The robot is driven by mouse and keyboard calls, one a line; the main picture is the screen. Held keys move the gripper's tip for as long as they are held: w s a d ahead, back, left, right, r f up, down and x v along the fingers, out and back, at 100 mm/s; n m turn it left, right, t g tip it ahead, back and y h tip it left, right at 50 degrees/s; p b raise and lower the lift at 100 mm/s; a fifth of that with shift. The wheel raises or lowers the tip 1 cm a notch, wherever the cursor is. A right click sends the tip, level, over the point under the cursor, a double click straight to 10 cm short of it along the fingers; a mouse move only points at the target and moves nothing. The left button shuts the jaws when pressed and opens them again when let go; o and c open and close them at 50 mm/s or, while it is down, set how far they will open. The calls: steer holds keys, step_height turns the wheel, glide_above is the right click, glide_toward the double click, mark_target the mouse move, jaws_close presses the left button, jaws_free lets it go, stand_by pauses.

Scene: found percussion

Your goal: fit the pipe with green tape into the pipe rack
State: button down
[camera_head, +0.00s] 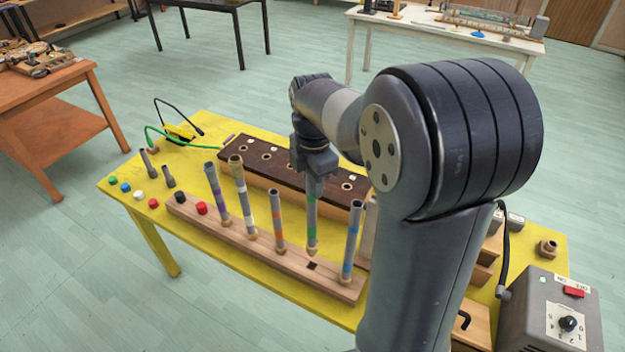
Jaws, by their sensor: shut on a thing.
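My gripper (314,170) is shut on the upper part of a grey pipe with green tape (312,215). The pipe hangs upright, with a tan fitting at its lower end. In the picture, that end is just above a dark square socket in a long light-wood rack (240,240); I cannot tell its exact height or depth. The rack holds upright pipes with purple tape (217,195), white tape (243,197), orange tape (278,222) and blue tape (350,240). The green-taped pipe is between the orange and blue ones. My gripper partly hides its top.
A dark board with round holes (262,160) lies behind the rack on the yellow table (120,183). Several coloured caps (139,195) and two short pipes (148,163) are at the left. A grey control box (550,315) stands at the lower right. My arm covers the table's right part.

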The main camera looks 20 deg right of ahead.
mark_target(313, 206)
steer(key=shift+f+b, duration=1.45)
steer(key=shift+f, duration=0.95)
steer(key=shift+f+b, duration=0.8)
steer(key=shift+f, duration=0.95)
steer(key=c, duration=1.2)
jaws_free()
steer(key=shift+o, duration=0.2)
steer(key=shift+r, duration=0.1)
step_height(313, 206, up, 11)
steer(key=shift+f+b, duration=0.1)
steer(key=shift+b, duration=0.25)
steer(key=shift+f, duration=0.15)
step_height(313, 206, down, 11)
steer(key=shift+r+p, duration=0.15)
steer(key=shift+p, duration=0.3)
steer(key=shift+r, duration=0.45)
steer(key=shift+f, duration=0.15)
